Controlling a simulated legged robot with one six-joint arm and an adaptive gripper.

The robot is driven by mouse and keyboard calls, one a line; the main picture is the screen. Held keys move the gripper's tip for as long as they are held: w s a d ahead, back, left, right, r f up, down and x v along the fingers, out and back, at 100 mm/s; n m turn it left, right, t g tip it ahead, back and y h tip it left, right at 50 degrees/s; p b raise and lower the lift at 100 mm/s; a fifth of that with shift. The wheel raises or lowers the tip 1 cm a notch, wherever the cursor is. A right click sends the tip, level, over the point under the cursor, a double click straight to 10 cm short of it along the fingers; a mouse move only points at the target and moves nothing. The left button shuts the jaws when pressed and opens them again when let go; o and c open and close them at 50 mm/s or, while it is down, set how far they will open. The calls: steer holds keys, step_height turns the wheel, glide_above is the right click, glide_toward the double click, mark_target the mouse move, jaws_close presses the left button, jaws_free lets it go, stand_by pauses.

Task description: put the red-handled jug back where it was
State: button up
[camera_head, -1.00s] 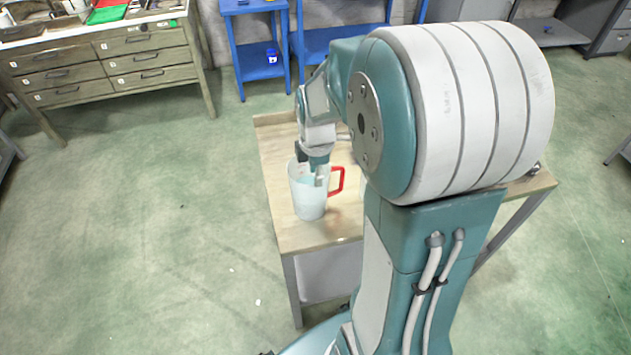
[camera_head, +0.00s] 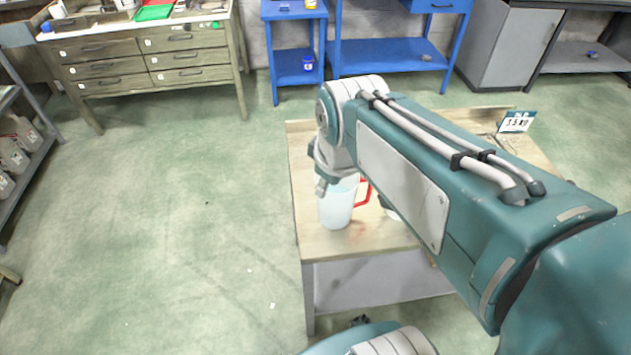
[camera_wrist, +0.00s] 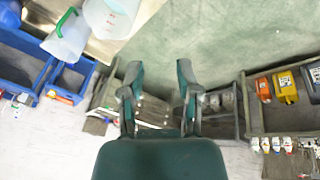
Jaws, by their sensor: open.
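The red-handled jug (camera_head: 336,207) is pale and translucent. It stands upright on the light wooden table top near its left side, with its red handle (camera_head: 363,193) to the right. My wrist is above and just behind the jug and hides part of its top. My gripper (camera_wrist: 158,75) is open in the wrist view, with nothing between its fingers. Two pale jugs show at the top left of that view: one with a green handle (camera_wrist: 65,42), the other (camera_wrist: 112,14) cut off by the edge. I cannot tell there whether the second is the red-handled one.
My arm covers much of the table (camera_head: 310,250). A pale object (camera_head: 391,213) shows partly beneath it, right of the jug. A numbered sign (camera_head: 516,122) stands at the table's back right. Blue shelving (camera_head: 390,58) and a drawer bench (camera_head: 150,60) stand behind. Floor left of the table is clear.

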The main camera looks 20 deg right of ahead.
steer(key=s+a+m+t, duration=0.1)
steer(key=s+a+m, duration=0.2)
steer(key=s+m, duration=0.2)
steer(key=shift+s+r+m+t, duration=0.2)
steer(key=shift+r+m+t, duration=0.15)
steer(key=shift+m+t, duration=0.05)
